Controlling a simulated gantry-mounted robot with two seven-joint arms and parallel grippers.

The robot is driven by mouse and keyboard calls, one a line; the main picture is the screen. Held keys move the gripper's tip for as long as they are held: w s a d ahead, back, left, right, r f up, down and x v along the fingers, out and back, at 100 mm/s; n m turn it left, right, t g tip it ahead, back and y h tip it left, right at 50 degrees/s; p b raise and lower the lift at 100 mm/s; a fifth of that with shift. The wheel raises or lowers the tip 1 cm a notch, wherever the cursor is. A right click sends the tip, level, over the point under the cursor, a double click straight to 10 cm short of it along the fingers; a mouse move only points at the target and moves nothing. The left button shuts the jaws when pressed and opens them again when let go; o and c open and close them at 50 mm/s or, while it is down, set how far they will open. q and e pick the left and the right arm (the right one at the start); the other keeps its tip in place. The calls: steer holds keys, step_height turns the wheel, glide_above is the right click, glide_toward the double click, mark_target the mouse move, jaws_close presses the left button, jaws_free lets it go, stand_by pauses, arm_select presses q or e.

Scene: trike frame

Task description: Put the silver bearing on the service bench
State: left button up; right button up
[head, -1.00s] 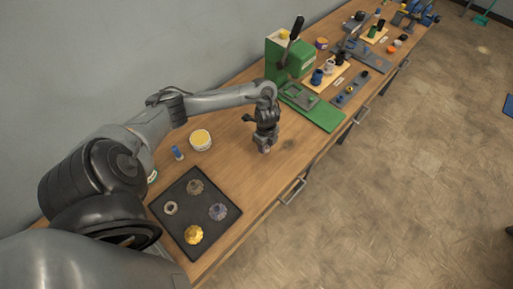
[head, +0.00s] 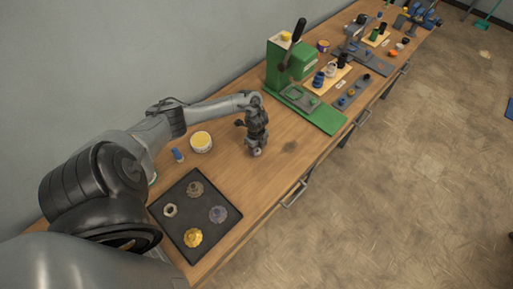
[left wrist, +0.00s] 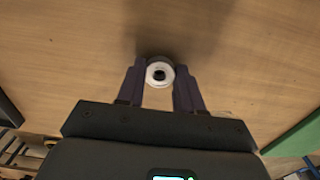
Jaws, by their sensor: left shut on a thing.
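My left gripper (head: 256,151) is over the wooden service bench (head: 275,165), between the black tray and the green press. In the head view the bearing is small and mostly hidden at the fingertips. The bearing is at or just above the bench top; I cannot tell if it touches. My right gripper is not in view.
A black tray (head: 222,230) with several round parts lies at the near left. A yellow-topped tub (head: 201,141) and a blue bottle (head: 178,155) stand left of the gripper. A green press (head: 290,65) stands beyond. Bare wood lies around the gripper.

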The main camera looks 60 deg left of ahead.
arm_select(q)
steer(key=o, duration=1)
steer(key=shift+o, duration=0.2)
